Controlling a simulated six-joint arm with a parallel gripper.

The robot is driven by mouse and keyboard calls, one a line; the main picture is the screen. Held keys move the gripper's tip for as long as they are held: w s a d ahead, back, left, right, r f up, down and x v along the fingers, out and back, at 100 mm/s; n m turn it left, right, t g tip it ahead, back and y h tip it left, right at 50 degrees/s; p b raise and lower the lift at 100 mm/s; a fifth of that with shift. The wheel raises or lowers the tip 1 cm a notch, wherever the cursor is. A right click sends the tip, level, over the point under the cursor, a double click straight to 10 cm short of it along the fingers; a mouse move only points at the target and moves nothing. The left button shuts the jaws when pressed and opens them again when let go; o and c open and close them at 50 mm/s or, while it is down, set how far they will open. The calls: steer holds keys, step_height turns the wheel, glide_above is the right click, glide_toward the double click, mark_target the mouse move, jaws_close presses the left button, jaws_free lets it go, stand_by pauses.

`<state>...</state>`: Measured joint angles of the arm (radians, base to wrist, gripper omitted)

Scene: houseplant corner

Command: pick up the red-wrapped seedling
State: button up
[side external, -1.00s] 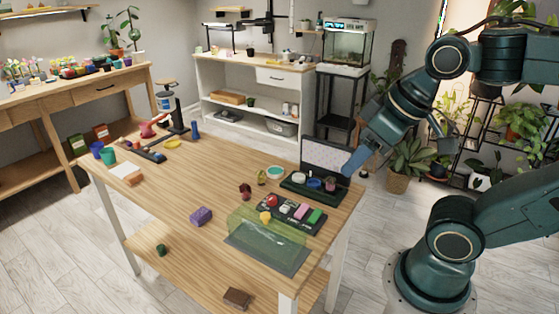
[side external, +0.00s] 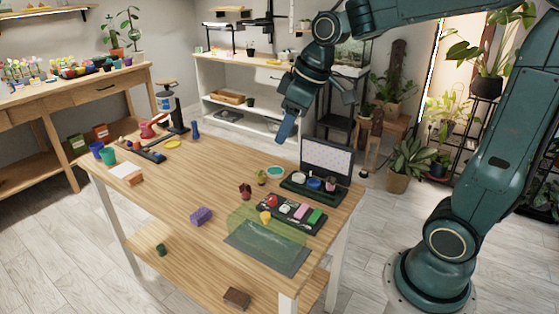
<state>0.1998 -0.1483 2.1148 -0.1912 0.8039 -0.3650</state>
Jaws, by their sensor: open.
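A small dark-red bundle (side external: 245,192), which looks like the red-wrapped seedling, stands on the wooden table (side external: 185,185) left of the dark tray. It is too small for me to make out its leaves. My gripper (side external: 286,128) is open and points down above the back edge of the table. It is well above the bundle, behind it and to its right, and touches nothing. The gap between its fingers is hard to see from this side.
A small green plant (side external: 262,177) stands close beside the bundle. The dark tray (side external: 320,229) with coloured items and a translucent green cover (side external: 262,228) lie in front. An open black case (side external: 326,160) stands at the back right. A purple block (side external: 201,216) is to the left.

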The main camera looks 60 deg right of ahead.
steer(key=w+d+f+n+y, duration=0.1)
steer(key=w+d+f, duration=0.25)
steer(key=w, duration=0.25)
steer(key=w+d+f+n, duration=0.1)
steer(key=w+d+f, duration=0.25)
steer(key=w, duration=0.25)
steer(key=n+g+y, duration=0.1)
steer(key=n+y, duration=0.1)
steer(key=n, duration=0.1)
glide_toward(246, 189)
step_height(246, 189, up, 3)
steer(key=shift+s+d, duration=0.25)
steer(key=shift+s, duration=0.15)
steer(key=shift+h, duration=0.3)
steer(key=shift+x, duration=4.25)
steer(key=shift+a, duration=0.1)
steer(key=shift+x, duration=2.55)
steer(key=shift+s+a, duration=0.1)
steer(key=shift+s, duration=0.05)
steer(key=c, duration=1)
